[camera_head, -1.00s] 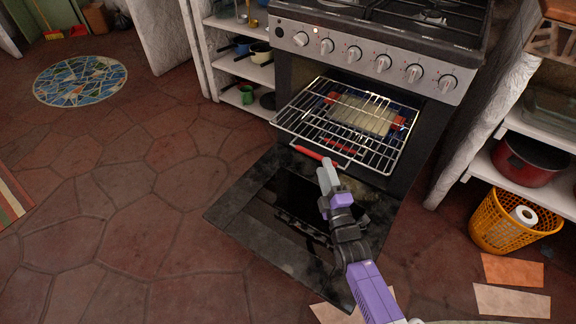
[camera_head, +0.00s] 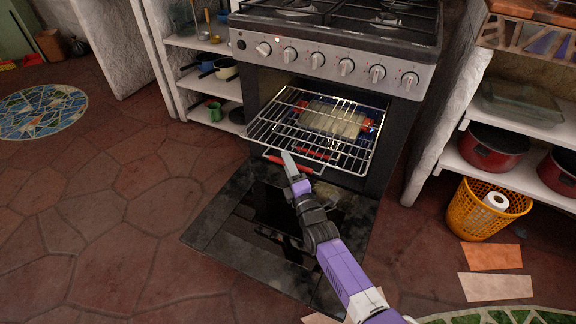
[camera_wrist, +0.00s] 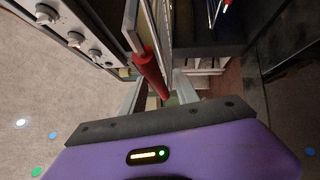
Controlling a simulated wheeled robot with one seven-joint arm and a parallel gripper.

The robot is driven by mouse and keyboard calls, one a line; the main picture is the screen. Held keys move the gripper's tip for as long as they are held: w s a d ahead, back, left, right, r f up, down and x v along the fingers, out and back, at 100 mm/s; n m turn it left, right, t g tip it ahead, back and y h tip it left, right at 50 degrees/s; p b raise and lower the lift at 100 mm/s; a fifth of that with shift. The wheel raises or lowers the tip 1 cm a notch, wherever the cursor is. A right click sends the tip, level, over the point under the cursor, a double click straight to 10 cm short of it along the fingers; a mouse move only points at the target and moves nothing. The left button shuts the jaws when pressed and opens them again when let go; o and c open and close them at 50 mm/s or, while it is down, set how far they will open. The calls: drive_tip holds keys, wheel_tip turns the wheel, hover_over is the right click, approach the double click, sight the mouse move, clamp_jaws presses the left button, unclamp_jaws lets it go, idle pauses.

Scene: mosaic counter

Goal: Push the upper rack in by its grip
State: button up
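The upper rack (camera_head: 262,133), a chrome wire shelf, sticks out of the open oven. Its red grip (camera_head: 304,168) runs along the front edge. A pale dish with red ends (camera_head: 335,120) shows at the rack, inside the oven. My gripper (camera_head: 290,164) is at the grip and hides its middle in the head view. In the wrist view, the red grip (camera_wrist: 150,72) reaches down between my two parted fingers (camera_wrist: 158,92). The gripper looks open; I cannot tell whether a finger touches the grip.
The oven door (camera_head: 235,225) is folded down below my arm. Another red bar (camera_head: 313,152) shows beneath the rack wires. Oven knobs (camera_head: 346,67) line the panel above. Shelves with red pots (camera_head: 492,150) and an orange basket (camera_head: 470,215) stand right. Floor at left is clear.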

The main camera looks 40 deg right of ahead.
clamp_jaws()
idle(1.5)
